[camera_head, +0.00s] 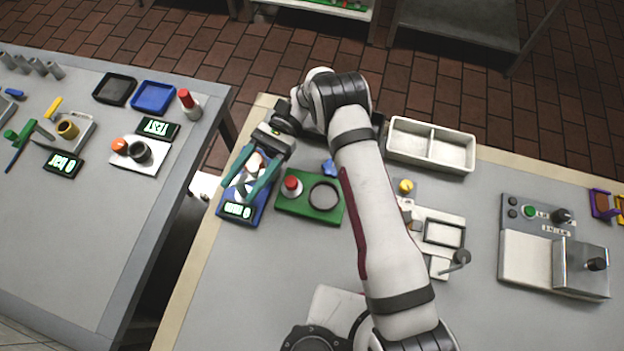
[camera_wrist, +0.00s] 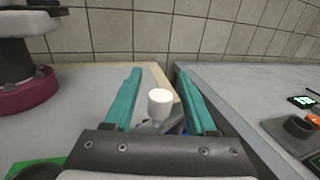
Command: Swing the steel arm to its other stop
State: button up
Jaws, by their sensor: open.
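A blue base (camera_head: 231,216) with a lit green display stands near the left edge of my table. On it are a pale knob (camera_head: 256,161) and a grey metal piece, which looks like the steel arm; the fingers partly cover it. The wrist view shows a white knob (camera_wrist: 160,100) above a grey part, with a little blue below. My gripper (camera_head: 239,192) is open, its teal fingers on either side of the knob. The wrist view shows gaps between the knob and both fingers (camera_wrist: 159,74). The arm's stops cannot be made out.
A green box (camera_head: 296,208) with a red button and dark ring stands just right of the blue base. A white divided tray (camera_head: 430,125) and a white fixture (camera_head: 440,215) with a crank lie further right. A gap separates the left table (camera_head: 80,240) from mine.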

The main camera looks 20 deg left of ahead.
jog(key=shift+y, duration=0.3)
jog(key=m+t+y, duration=0.1)
jog(key=m+y, duration=0.1)
jog(key=s+m+t+y, duration=0.1)
jog(key=m+t+y, duration=0.1)
jog(key=y, duration=0.1)
jog(key=m+t+y, duration=0.1)
jog(key=m+y, duration=0.1)
jog(key=shift+s+a+t+y, duration=0.2)
jog(key=shift+a+t+y, duration=0.15)
jog(key=shift+t+y, duration=0.05)
jog(key=r+v, duration=0.1)
jog(key=v, duration=1.5)
jog(key=s+d+r+n+t+h, duration=0.3)
jog(key=s+d+r+t+h, duration=0.35)
jog(key=r, duration=0.55)
jog(key=s+d+t+h, duration=0.4)
jog(key=s+d+t, duration=0.2)
jog(key=s+d, duration=0.3)
jog(key=shift+s+f+h, duration=0.3)
jog(key=shift+s+h, duration=0.05)
jog(key=shift+s, duration=0.35)
